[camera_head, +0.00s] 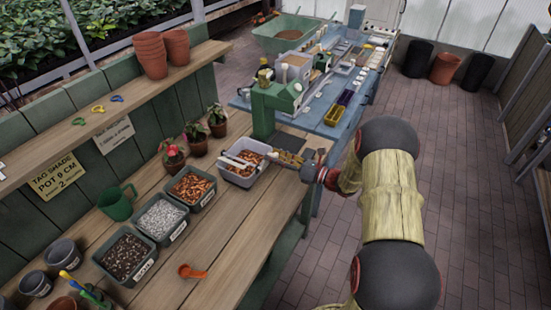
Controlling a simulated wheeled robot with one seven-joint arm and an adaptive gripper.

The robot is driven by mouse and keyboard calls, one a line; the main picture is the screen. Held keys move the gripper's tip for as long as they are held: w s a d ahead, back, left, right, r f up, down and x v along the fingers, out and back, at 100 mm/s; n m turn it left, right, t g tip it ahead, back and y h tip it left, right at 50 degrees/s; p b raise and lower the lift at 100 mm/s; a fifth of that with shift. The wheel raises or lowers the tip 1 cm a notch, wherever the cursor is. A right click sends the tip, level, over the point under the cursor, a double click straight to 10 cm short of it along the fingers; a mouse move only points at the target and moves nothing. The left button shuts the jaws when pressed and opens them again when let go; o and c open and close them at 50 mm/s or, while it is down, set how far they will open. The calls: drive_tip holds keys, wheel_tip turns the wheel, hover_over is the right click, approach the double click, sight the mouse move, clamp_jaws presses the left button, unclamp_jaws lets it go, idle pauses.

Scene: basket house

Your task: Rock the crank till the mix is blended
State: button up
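A grey tub (229,178) of orange-brown mix sits on the wooden bench, in front of the foot of a green stand (262,118). Pale bars (240,160) lie across the tub's top. A short brownish piece (287,157) lies just right of the tub; I cannot tell whether it is the crank's handle. My gripper (309,168) is at the bench's right edge, pointing left, close to that piece. It is small and partly hidden by my wrist, so I cannot tell whether its fingers touch or hold anything. No crank can be made out clearly.
Bins of orange chips (190,188), pale grit (160,220) and dark soil (127,256) line the bench. A green mug (117,204), an orange scoop (190,271) and potted plants (196,140) stand nearby. A cluttered blue table (335,130) is behind. Paved floor (480,200) is free at right.

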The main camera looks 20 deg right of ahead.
drive_tip(key=c, duration=0.3)
drive_tip(key=c, duration=0.7)
clamp_jaws()
